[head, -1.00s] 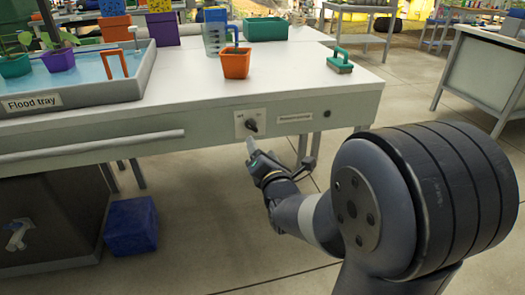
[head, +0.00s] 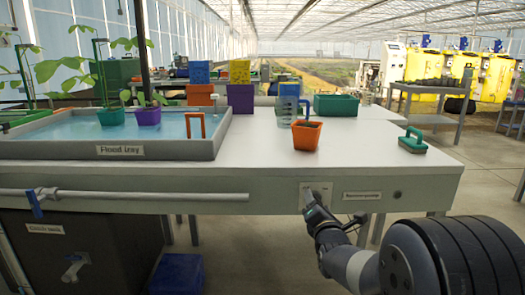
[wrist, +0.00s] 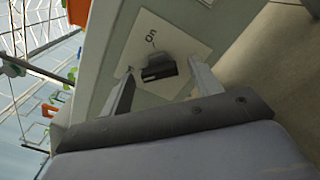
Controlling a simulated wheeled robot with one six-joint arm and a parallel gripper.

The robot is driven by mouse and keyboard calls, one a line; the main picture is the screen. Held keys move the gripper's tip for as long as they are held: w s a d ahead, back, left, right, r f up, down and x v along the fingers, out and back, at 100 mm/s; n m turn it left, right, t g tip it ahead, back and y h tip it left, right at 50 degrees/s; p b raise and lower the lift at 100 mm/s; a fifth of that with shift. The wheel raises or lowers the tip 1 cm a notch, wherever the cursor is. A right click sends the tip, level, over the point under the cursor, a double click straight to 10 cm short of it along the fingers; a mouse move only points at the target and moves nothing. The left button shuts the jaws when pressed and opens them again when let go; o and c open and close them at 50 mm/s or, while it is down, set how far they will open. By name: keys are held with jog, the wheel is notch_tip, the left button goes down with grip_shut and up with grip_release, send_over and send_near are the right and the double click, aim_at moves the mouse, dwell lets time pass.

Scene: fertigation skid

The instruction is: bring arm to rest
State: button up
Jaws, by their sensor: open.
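My gripper (head: 308,195) is at the front panel of the white bench, in front of a switch plate (head: 325,187). In the wrist view the two fingers stand apart, and my gripper (wrist: 160,88) is open. A dark rotary switch knob (wrist: 159,68) sits on the plate between the fingers, with the word "On" near it. I cannot tell whether a finger touches the knob. In the head view my gripper hides the knob. My arm reaches in from the lower right.
On the bench (head: 372,160) stand a flood tray (head: 190,150), an orange pot (head: 306,136), a clear jug (head: 288,108), a green tub (head: 336,105) and a green-handled brush (head: 412,142). A pipe with a blue valve handle (head: 35,204) runs along the front. A blue box (head: 176,274) stands below.

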jog(key=shift+w, duration=0.35)
jog(key=shift+s, duration=0.1)
